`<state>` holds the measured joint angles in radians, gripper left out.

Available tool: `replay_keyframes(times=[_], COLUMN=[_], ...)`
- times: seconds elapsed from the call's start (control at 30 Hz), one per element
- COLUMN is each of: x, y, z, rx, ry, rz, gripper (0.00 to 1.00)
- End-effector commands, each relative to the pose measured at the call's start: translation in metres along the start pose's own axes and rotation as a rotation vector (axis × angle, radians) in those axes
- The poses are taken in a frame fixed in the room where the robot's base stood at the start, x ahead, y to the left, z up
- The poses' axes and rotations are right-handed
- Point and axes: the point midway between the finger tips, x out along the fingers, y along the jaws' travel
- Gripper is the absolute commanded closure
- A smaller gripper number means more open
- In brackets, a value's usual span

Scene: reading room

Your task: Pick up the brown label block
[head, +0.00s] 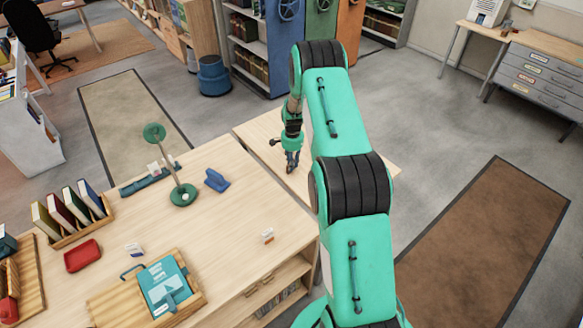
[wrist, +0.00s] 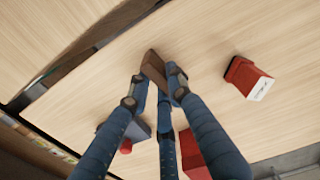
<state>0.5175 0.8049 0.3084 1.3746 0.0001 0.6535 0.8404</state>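The brown label block (wrist: 153,66) shows in the wrist view between and just beyond the tips of my gripper (wrist: 156,79). One finger is on each side of the block and a third finger comes up from below. The fingertips hide part of the block, and I cannot tell whether they touch it. In the head view my gripper (head: 292,163) points down low over the far, lower wooden table (head: 352,158). The block cannot be made out there.
A red block with a white label (wrist: 248,78) lies right of my gripper. Another red object (wrist: 193,158) and a blue-grey object (wrist: 138,131) lie partly behind the fingers. In the head view, the nearer desk (head: 222,238) carries a green lamp (head: 183,194) and a book rack (head: 75,230).

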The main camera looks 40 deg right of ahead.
Motion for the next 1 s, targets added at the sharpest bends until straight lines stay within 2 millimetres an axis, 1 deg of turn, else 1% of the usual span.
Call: replay_keyframes(times=[0.57,0.77,0.93,1.0], x=[-0.003,-0.016,-0.039,-0.037], y=[0.000,0.000,-0.001,0.008], z=[0.000,0.000,-0.001,0.007], rx=[0.000,0.000,0.000,0.000], ry=[0.000,0.000,0.002,0.000], rz=[0.000,0.000,-0.002,0.001], gripper=[1.00,1.00,1.00,1.00])
